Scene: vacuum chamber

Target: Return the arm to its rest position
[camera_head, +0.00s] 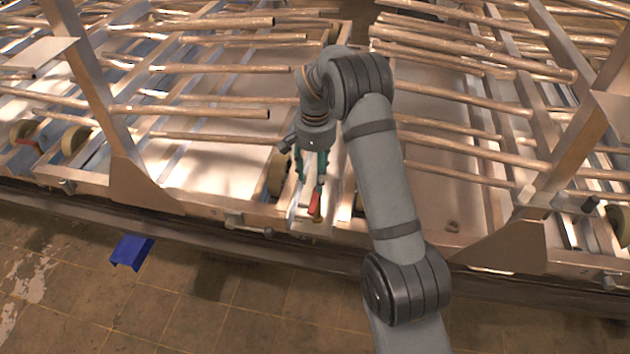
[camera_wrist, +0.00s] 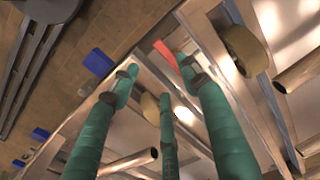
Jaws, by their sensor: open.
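My gripper (camera_head: 311,180) hangs down from the bent arm over the front edge of the metal frame, near the middle of the head view. Its green fingers (camera_wrist: 160,76) are spread apart with nothing visible between them in the wrist view. A red part (camera_head: 314,204) sits on the frame just below the fingertips. The red part also shows beyond the fingers in the wrist view (camera_wrist: 166,53). I cannot tell from these frames how far the fingertips are from it.
The metal frame (camera_head: 80,185) carries many copper-coloured rods (camera_head: 205,68) and several rollers, one close beside the gripper (camera_head: 277,172). Slanted posts (camera_head: 100,100) rise left and right of the arm. A blue object (camera_head: 131,251) lies on the tiled floor, which is otherwise mostly clear.

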